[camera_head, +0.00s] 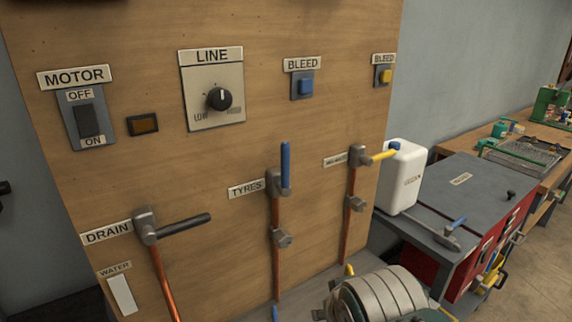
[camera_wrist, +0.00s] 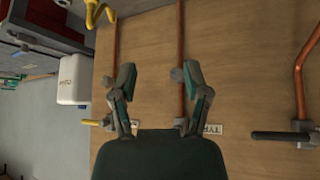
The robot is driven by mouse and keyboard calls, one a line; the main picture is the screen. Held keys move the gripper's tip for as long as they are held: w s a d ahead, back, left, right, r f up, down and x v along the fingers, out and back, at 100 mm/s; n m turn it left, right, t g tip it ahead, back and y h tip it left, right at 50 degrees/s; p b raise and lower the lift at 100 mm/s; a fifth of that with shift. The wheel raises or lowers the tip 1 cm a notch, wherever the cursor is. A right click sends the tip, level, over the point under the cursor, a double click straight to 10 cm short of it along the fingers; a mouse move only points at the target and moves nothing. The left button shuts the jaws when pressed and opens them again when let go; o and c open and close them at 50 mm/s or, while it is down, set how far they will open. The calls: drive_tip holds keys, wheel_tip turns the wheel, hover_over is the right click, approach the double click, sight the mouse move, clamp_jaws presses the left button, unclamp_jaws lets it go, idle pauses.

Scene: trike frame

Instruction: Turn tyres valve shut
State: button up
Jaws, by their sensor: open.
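The TYRES valve has a blue lever (camera_head: 285,165) that points straight up in the head view, in line with its vertical copper pipe (camera_head: 277,207). The TYRES label (camera_head: 247,187) sits to its left. In the wrist view, which looks upside down, the label (camera_wrist: 214,129) shows only in part and the blue lever is hidden behind my gripper. My gripper (camera_wrist: 158,76) is open and empty, its fingers spread in front of the wooden board. I cannot make out my gripper in the head view.
The DRAIN valve's black lever (camera_head: 184,228) lies left of TYRES. A yellow-levered valve (camera_head: 382,156) is to its right. A ribbed grey cylinder (camera_head: 398,290) stands low in front. A white canister (camera_head: 402,178) sits on the grey cabinet (camera_head: 455,195).

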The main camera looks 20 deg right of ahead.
drive_tip(key=w+d+r+m+t+h, duration=0.1)
drive_tip(key=w+d+r+t+h, duration=0.1)
drive_tip(key=w+d+r+t, duration=0.35)
drive_tip(key=n+t+y, duration=0.3)
drive_tip(key=t+y, duration=0.2)
approach(287, 158)
drive_tip(key=w, duration=0.3)
drive_tip(key=w+a, duration=0.1)
drive_tip(key=w, duration=0.7)
drive_tip(key=shift+a+f, duration=0.15)
drive_tip(key=shift+a, duration=0.05)
clamp_jaws()
